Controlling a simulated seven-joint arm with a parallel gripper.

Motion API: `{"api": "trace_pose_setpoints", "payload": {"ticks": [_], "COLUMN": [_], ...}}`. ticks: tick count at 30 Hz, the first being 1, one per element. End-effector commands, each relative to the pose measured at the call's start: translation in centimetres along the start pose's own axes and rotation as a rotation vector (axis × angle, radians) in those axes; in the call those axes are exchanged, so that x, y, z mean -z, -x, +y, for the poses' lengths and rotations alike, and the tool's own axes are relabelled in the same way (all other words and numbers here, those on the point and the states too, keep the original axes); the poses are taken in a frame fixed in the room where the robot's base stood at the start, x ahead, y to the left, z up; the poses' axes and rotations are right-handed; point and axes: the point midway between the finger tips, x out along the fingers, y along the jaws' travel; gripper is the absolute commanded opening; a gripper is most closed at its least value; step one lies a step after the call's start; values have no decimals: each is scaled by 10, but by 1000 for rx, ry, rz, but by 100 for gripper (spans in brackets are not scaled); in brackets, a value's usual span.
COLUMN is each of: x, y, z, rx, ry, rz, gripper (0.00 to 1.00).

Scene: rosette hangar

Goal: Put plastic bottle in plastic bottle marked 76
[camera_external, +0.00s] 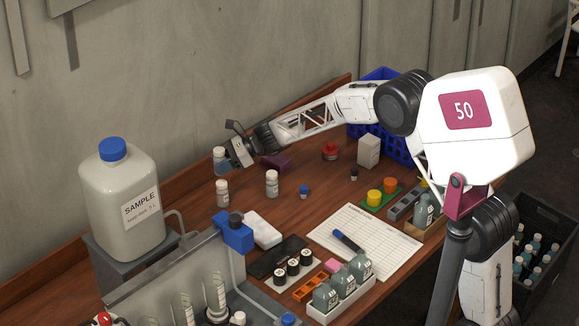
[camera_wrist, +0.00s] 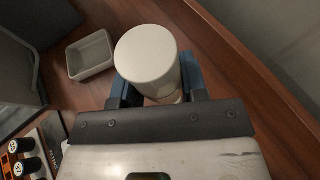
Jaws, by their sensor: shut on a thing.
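My gripper (camera_external: 228,162) is at the far left of the table, near the back wall. It is shut on a small plastic bottle (camera_external: 219,155) with a white cap. In the wrist view the bottle's round white top (camera_wrist: 145,52) shows between the blue fingers (camera_wrist: 156,88). Two similar white-capped bottles, one nearer (camera_external: 222,194) and one to the right (camera_external: 272,184), stand upright on the table. I cannot read a 76 on any bottle.
A large sample jug (camera_external: 120,200) with a blue cap stands on a grey stand at left. A blue crate (camera_external: 390,150) is at the back right. A paper sheet (camera_external: 365,240) with a marker lies mid-table. The wrist view shows an empty pale tray (camera_wrist: 90,56).

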Motion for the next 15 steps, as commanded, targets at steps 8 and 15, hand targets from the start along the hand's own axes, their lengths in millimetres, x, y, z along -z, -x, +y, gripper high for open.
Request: {"api": "trace_pose_setpoints", "payload": {"ticks": [8, 15], "x": [25, 32], "y": [-10, -13], "z": [0, 0], "rx": [-1, 0], "ry": [-2, 0], "rz": [2, 0], "gripper": [18, 18]}}
